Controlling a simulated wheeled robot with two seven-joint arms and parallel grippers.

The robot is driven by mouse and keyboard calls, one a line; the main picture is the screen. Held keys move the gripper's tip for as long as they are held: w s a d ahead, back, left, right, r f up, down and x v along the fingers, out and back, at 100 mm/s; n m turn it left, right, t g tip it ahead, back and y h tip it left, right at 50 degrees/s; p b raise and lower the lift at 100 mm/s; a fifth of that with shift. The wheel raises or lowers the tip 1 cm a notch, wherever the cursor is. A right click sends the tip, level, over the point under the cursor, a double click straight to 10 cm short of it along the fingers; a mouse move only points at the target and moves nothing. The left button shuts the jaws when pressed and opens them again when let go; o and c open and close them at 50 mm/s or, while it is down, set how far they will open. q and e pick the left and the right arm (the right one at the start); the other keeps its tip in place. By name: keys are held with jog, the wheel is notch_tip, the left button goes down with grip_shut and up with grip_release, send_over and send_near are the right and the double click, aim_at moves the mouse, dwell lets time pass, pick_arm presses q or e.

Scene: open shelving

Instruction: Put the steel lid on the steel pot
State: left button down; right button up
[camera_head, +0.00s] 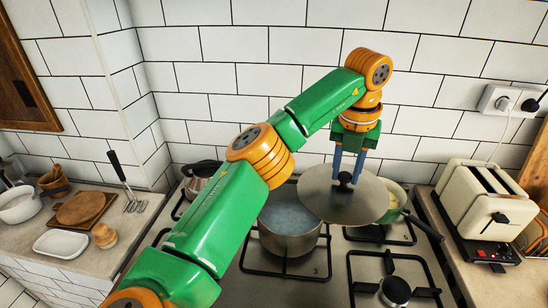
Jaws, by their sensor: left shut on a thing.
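The steel lid (350,206) is a round grey disc with a black knob, held in the air and slightly tilted. My left gripper (346,178) comes down from above and is shut on the lid's knob. The steel pot (291,242) stands on the hob at the middle, below and left of the lid. The pot's top is open on its left side and pale bluish inside. The lid covers the pot's right rim from this view. I cannot tell how high the lid is above it. My right gripper is not in view.
A green pan (394,209) with a dark handle stands behind and right of the lid. A kettle (203,175) stands at the back left of the hob. A cream toaster (483,205) is on the right counter. A white tiled wall (236,45) closes the back.

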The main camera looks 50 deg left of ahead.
aim_at(311, 176)
pick_arm(q)
jog(key=a+f, duration=0.1)
jog(key=a, duration=0.1)
jog(key=s+a+f+p, duration=0.1)
jog(key=a, duration=0.2)
jog(key=a+f+p, duration=0.1)
jog(key=a, duration=0.1)
jog(key=shift+s+a+f, duration=0.2)
jog(key=shift+a, duration=0.05)
jog(key=s+a+f+p, duration=0.1)
jog(key=a+f+p, duration=0.2)
jog(key=f, duration=0.6)
jog(key=shift+s+a+f, duration=0.2)
jog(key=shift+a, duration=0.65)
jog(key=c, duration=0.9)
grip_release()
jog(key=o, duration=0.3)
jog(key=shift+o, duration=0.2)
jog(key=shift+a, duration=0.1)
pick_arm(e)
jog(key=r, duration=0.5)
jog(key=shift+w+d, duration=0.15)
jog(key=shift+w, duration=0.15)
